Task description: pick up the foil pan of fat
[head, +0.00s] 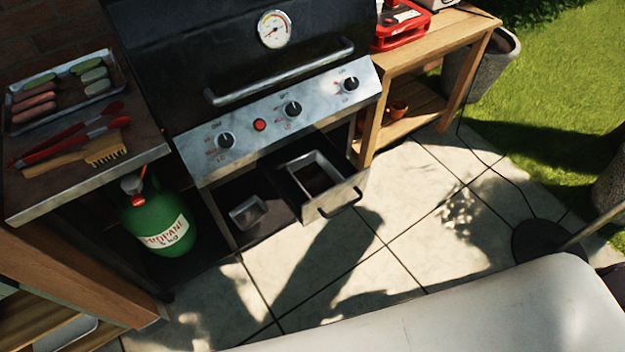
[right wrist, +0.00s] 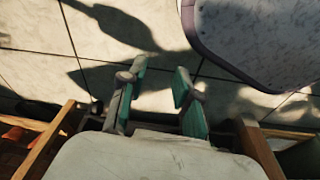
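In the head view, a rectangular foil pan (head: 316,173) with a pale rim and a dark inside sits in the pulled-out drawer (head: 345,197) under the grill. I cannot make out the fat itself. A second, smaller silver pan (head: 248,212) lies to its left in the dark cabinet under the grill; its contents are unclear. My right gripper (right wrist: 157,98) shows in the right wrist view with its teal-padded fingers apart and nothing between them, above the paving. Neither pan shows in that view. Neither gripper is in the head view.
The grill's control panel (head: 285,118) overhangs the cabinet. A green propane bottle (head: 160,228) stands left of it. A side shelf (head: 95,178) holds a food tray, tongs and a brush. A wooden table (head: 440,45) stands right.

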